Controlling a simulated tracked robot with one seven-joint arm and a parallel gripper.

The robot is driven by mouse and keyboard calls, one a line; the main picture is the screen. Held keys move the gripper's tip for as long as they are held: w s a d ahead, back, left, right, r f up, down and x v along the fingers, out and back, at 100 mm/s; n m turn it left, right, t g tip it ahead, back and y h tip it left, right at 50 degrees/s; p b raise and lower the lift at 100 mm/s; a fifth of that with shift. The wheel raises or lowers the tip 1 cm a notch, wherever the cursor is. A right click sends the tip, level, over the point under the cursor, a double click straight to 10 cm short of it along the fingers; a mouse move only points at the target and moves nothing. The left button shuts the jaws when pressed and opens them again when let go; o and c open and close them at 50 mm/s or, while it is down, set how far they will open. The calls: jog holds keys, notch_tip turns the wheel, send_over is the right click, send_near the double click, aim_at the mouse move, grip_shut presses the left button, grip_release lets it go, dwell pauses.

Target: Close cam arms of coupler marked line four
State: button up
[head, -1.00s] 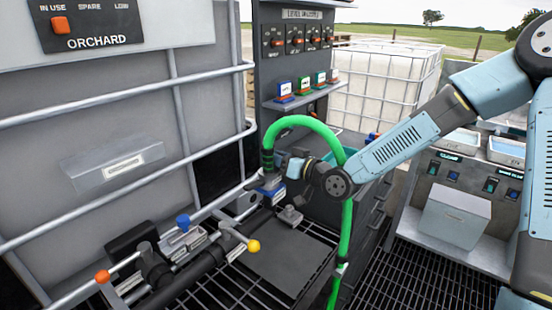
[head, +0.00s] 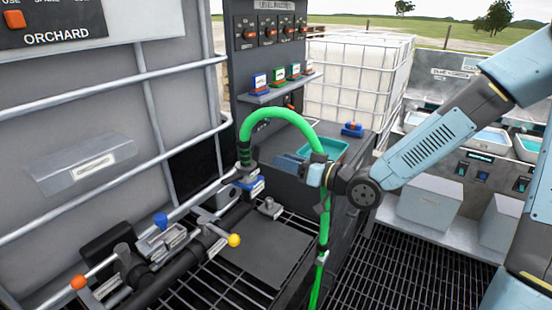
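A green hose (head: 283,113) arches up and ends downward in a dark ribbed collar above a blue coupler (head: 250,186) with a pale label. The label is too small to read, so I cannot confirm line four. The coupler sits at the end of the grey pipe beside the big grey tank. I cannot make out its cam arms. My gripper (head: 288,163) is under the hose arch, to the right of the coupler and apart from it in the picture. Its fingers point left. The finger gap is too small to judge, and I see nothing held.
The hose's other leg runs down behind my wrist. The pipe manifold (head: 160,250) has blue, orange and yellow knobs at lower left. A shelf (head: 280,88) holds several small coloured labelled blocks. A teal tray (head: 330,150) lies behind my wrist. Open grating is at lower right.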

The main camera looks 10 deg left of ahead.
jog(key=shift+v, duration=0.95)
